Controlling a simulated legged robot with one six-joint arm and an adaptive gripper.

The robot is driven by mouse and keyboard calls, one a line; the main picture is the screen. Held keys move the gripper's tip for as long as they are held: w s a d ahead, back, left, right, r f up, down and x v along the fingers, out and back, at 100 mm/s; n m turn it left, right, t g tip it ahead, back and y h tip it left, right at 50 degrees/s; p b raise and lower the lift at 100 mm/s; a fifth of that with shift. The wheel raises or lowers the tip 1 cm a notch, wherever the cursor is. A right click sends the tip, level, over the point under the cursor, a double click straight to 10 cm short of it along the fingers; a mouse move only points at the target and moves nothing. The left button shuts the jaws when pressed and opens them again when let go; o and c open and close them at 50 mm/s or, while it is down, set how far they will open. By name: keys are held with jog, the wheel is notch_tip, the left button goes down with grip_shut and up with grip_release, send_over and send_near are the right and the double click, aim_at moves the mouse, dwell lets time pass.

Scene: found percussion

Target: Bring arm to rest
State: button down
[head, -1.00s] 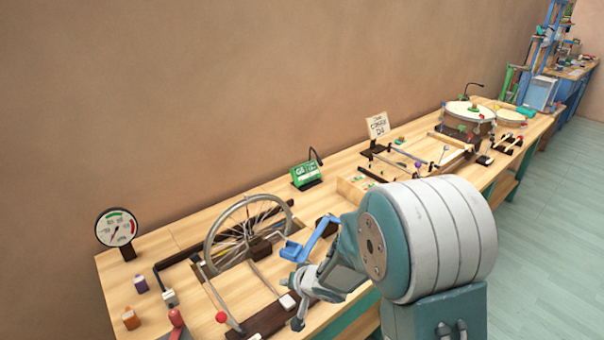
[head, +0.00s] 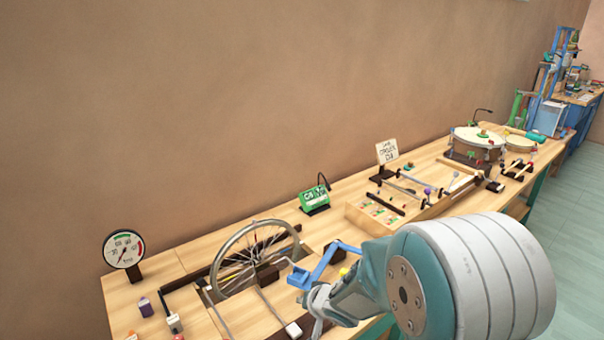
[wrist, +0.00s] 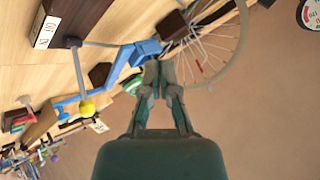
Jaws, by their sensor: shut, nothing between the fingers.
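My gripper (head: 313,300) is at the lower middle of the head view, over the near part of the bench beside the blue crank (head: 326,264). In the wrist view my gripper (wrist: 159,70) is shut and empty, its fingertips together. The blue crank with its yellow knob also shows there (wrist: 86,108), just left of the fingers; whether they touch cannot be told. The spoked wheel (head: 252,254) stands left of my gripper and shows behind the fingertips in the wrist view (wrist: 222,45).
A round dial gauge (head: 124,249) stands at the bench's left end. A green box (head: 314,198) and a small sign (head: 387,151) stand along the back. A drum (head: 478,138) is at the far right. The wall is bare, with free air above the bench.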

jog(key=s+d+r+h, duration=0.3)
jog(key=s+d+r, duration=0.1)
jog(key=d+r, duration=0.25)
jog(key=s+d+r+h, duration=0.2)
jog(key=s+d+r, duration=0.25)
jog(key=r, duration=0.35)
jog(key=s+r+g, duration=0.1)
jog(key=s+r, duration=0.1)
jog(key=s, duration=0.6)
jog(key=s+r+n+g, duration=0.1)
jog(key=s+r, duration=0.1)
jog(key=s, duration=0.7)
jog(key=shift+d+r+y, duration=0.3)
jog(key=shift+d+r, duration=0.05)
jog(key=shift+d, duration=0.1)
jog(key=shift+w, duration=0.15)
